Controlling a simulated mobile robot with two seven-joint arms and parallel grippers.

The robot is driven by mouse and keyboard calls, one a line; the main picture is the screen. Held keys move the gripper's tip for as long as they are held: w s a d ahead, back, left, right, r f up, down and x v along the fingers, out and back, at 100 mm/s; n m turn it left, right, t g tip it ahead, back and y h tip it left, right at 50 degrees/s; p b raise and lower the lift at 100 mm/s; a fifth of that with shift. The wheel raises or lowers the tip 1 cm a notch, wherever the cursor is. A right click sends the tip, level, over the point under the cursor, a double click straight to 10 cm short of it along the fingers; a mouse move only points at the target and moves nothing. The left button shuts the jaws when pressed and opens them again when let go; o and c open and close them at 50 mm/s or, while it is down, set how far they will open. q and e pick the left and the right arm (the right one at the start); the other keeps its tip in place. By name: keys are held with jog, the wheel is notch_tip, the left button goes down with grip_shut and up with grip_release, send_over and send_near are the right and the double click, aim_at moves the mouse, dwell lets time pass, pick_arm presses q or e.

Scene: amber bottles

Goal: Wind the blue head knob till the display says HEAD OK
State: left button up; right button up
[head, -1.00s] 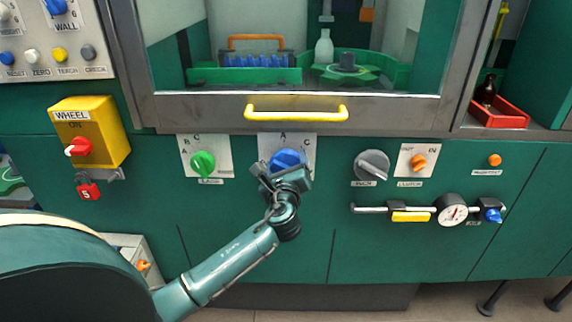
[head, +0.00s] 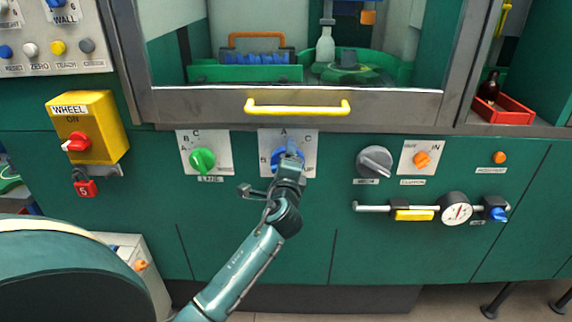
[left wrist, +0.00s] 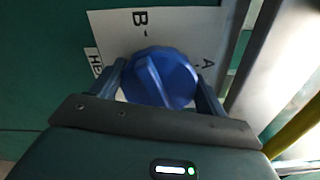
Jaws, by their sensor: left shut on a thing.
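The blue head knob (head: 277,157) sits on a white plate (head: 308,140) lettered A, B and C, below the yellow-handled window. My left gripper (left wrist: 160,82) is shut on the knob, a finger on each side of its round rim. The left wrist view shows the knob (left wrist: 160,78) with its raised ridge slanted, and part of a label at the left. In the head view my gripper hides much of the knob. Behind the window, a nozzle head (head: 327,20) hangs just above a pale bottle (head: 325,46). I see no readable display. My right gripper is out of view.
A green knob (head: 202,160) is to the left, and a grey knob (head: 374,162) and orange clutch knob (head: 422,160) are to the right. The yellow handle (head: 297,108) juts out above. A yellow wheel box (head: 95,125) with a red lock stands farther left.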

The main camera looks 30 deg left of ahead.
pick_arm(q)
jog(key=shift+n, duration=0.8)
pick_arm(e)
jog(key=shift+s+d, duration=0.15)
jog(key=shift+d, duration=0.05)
pick_arm(q)
jog(key=o, duration=1)
jog(key=v, duration=1.3)
jog(key=shift+s+b, duration=0.15)
jog(key=shift+b, duration=0.25)
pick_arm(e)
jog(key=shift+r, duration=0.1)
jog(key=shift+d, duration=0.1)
